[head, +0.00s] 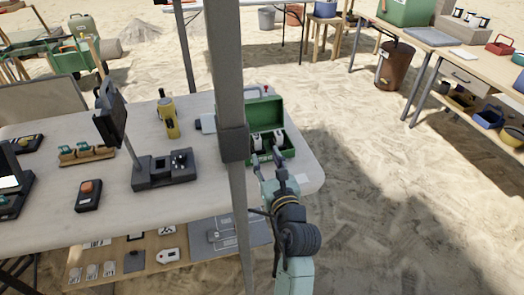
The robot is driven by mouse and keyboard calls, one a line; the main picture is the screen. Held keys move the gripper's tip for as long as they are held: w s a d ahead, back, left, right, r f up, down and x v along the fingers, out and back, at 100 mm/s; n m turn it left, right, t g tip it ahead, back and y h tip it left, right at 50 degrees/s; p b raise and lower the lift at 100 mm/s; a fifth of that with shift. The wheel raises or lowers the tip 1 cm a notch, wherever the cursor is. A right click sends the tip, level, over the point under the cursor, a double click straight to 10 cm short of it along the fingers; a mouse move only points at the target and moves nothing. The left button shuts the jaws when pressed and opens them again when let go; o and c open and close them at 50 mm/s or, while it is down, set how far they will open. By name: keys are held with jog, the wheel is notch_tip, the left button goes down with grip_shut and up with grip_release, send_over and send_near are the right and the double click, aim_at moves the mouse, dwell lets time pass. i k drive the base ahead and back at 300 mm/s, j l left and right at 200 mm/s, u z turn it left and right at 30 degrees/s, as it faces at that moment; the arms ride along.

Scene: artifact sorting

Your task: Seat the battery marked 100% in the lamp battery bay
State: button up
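My gripper (270,162) is at the front of an open green box (288,151) on the table's right end. Its two fingers are apart and I see nothing between them. Small white-and-dark items, possibly batteries (279,138), stand inside the box, just beyond the fingertips. No charge marking can be read on them. A yellow lamp-like object (168,118) stands upright toward the back of the table. I cannot make out a battery bay on it. A dark device (165,170) with a tilted screen on a post stands left of the grey pole.
A grey upright pole (233,145) crosses the view and hides part of the table (120,205). A dark box with an orange button (88,195) and a wooden rack (87,154) are at left. A lower shelf (190,260) holds cards and small devices. Sand floor is open at right.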

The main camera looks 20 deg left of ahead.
aim_at(148, 172)
jog(key=k+l, duration=0.15)
jog(key=l, duration=0.15)
jog(key=k+l, duration=0.1)
jog(key=l, duration=0.25)
jog(key=k+l, duration=0.15)
jog(key=l, duration=0.15)
jog(key=k+l, duration=0.15)
jog(key=l, duration=0.15)
